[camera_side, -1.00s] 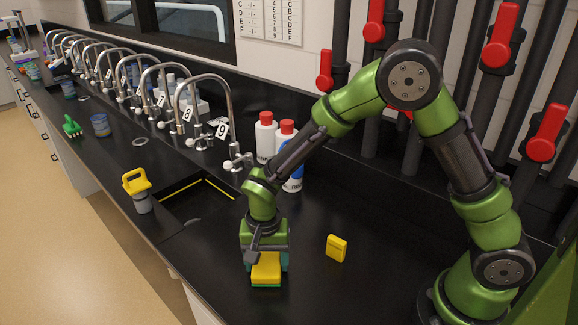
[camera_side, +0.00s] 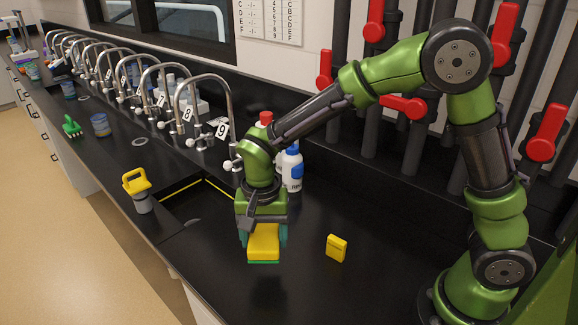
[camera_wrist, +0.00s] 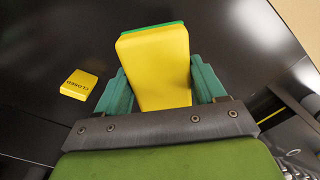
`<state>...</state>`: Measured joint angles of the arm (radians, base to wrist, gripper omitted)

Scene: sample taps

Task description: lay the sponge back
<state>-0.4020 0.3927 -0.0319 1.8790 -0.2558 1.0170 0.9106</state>
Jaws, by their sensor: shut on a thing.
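The sponge (camera_side: 264,243) is yellow with a thin green layer on its underside. My gripper (camera_side: 263,236) is shut on it, with one teal finger on each side. The sponge seems to hang a little above the black counter (camera_side: 330,295). In the wrist view the sponge (camera_wrist: 155,62) sticks out between the two fingers (camera_wrist: 160,85), its green layer showing along the far edge.
A small yellow block (camera_side: 337,248), marked "CLOSED" in the wrist view (camera_wrist: 78,84), stands right of my gripper. The sink (camera_side: 200,205) lies to the left, with a yellow-handled tool (camera_side: 138,190) beyond. Bottles (camera_side: 291,168) stand behind my arm.

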